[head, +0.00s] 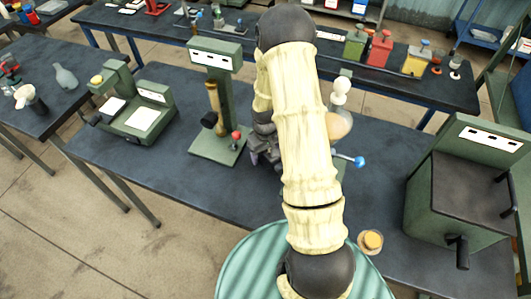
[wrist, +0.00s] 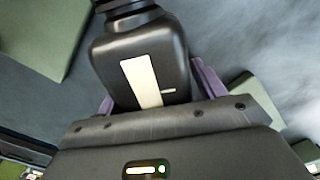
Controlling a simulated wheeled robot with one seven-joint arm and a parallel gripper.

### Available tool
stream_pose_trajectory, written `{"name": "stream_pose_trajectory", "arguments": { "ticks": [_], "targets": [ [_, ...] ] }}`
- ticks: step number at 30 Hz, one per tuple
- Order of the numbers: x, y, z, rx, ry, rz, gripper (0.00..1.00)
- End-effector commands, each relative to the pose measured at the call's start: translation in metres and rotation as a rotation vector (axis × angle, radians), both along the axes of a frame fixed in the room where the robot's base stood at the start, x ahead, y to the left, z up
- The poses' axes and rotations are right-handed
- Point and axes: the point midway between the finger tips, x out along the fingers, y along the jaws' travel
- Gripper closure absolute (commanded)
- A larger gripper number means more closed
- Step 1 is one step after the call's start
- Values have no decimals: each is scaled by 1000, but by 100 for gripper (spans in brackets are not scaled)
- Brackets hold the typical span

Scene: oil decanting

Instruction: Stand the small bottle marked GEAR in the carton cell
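In the wrist view a dark bottle (wrist: 143,60) with a black cap and a cream label strip sits between the purple fingers of my gripper (wrist: 155,90). The fingers lie against its two sides, and my gripper looks shut on it. Any word on the label cannot be read, so I cannot tell whether it is marked GEAR. The bottle's lower end is hidden behind the gripper body. In the head view my arm hides most of the gripper and the bottle, over the middle bench (head: 190,165). I cannot make out a carton with cells in either view.
A green stand (head: 222,100) with a red knob is left of my arm. A green two-pan device (head: 135,108) is farther left. A large green box (head: 465,185) stands at the right. A small orange-topped jar (head: 370,241) is near the front. The back bench holds several cans (head: 380,50).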

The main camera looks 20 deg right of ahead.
Motion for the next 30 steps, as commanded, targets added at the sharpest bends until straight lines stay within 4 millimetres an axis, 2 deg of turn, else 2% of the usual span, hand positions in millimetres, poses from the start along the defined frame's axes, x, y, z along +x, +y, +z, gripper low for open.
{"name": "stream_pose_trajectory", "arguments": {
  "ticks": [5, 11, 30],
  "targets": [
    [0, 0, 1, 0, 0, 0, 31],
    [1, 0, 12, 0, -4, 0, 31],
    [1, 0, 107, -1, -4, 0, 31]
  ]
}}
